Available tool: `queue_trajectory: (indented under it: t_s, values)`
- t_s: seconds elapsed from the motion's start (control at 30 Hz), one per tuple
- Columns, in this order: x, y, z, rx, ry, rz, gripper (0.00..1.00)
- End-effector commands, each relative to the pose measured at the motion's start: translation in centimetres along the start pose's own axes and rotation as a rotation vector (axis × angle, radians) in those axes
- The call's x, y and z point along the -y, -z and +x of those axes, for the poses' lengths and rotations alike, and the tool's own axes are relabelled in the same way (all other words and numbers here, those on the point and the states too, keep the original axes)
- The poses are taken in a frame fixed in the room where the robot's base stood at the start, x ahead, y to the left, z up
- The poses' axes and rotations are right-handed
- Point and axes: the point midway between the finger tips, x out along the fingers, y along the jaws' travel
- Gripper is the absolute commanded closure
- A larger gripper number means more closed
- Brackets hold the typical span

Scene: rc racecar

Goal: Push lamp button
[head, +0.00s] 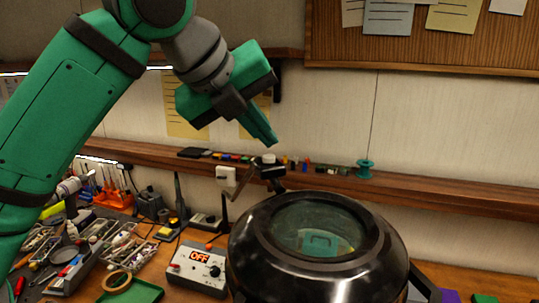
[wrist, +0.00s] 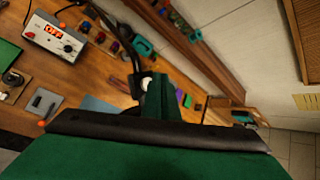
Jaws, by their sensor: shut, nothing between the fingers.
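The black lamp (head: 390,240) has a wide round head with a glass lens and stands at the front of the bench in the head view. A small white button (head: 268,158) tops a black bracket behind the lamp head. It also shows in the wrist view (wrist: 146,82), partly covered by my fingers. My gripper (head: 274,141) is shut and empty, pointing down, with its fingertips just above the white button. In the wrist view my gripper (wrist: 158,82) is beside the button; I cannot tell whether they touch.
A grey control box (head: 197,270) reading OFF sits left of the lamp. A wooden shelf (head: 420,196) with small coloured items runs along the wall behind. Tools and trays crowd the bench at left.

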Motion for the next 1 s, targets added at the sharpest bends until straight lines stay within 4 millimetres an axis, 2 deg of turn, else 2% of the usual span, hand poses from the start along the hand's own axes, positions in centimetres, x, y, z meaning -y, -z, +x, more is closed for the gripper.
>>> queue_trajectory:
  t_s: [0.43,1.0]
  values:
    - [0.3,-0.3,-0.5,0.001,0.0,0.0,1.0]
    - [2.8,-2.8,-3.8,0.001,-0.001,-0.001,1.0]
